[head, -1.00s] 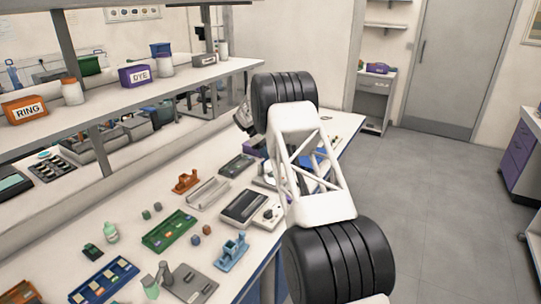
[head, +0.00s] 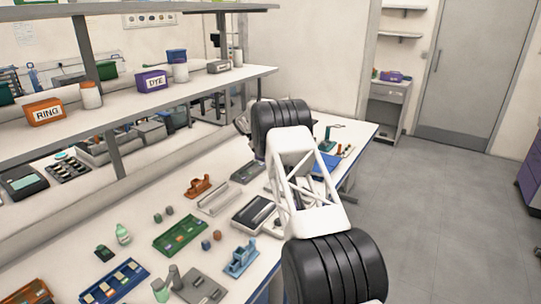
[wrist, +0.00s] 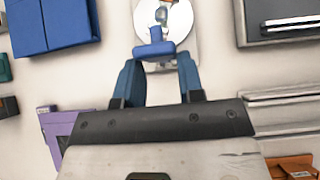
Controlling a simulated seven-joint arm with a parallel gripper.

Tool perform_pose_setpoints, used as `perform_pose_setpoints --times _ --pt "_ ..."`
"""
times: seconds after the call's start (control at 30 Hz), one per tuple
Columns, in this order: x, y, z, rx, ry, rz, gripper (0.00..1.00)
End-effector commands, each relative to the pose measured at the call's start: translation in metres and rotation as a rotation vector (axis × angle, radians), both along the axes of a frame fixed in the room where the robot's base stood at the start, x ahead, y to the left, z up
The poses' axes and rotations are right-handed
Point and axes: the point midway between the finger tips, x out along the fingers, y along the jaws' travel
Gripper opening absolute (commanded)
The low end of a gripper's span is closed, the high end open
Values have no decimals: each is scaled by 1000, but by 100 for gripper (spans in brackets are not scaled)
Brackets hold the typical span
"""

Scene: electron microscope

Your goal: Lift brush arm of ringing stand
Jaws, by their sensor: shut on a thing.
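In the wrist view my gripper (wrist: 160,72) shows two blue fingers. They are shut on a small blue bar (wrist: 161,51), which looks like the end of the brush arm. A short blue post rises from the bar. Just beyond it is the ringing stand's pale round disc (wrist: 182,38), with a shiny centre and a small greenish piece over it, cut off by the top edge. Whether the bar is raised cannot be told. In the head view my arm hides the gripper fingers and most or all of the stand.
In the wrist view a blue box-like thing (wrist: 58,22) lies at upper left, a purple piece (wrist: 58,125) at lower left and a dark-topped device (wrist: 285,18) at upper right. In the head view, green (head: 181,234) and blue (head: 115,281) trays stand on the bench below a shelf.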

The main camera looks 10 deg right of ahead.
Motion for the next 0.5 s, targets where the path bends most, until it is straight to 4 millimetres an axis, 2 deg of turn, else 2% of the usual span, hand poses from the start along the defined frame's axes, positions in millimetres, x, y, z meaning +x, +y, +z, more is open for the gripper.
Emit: perform_pose_setpoints --times 0.03,0.5 --pt "0 2 -8 -14 22 0 0" --pt "10 11 -17 -144 157 -1 0"
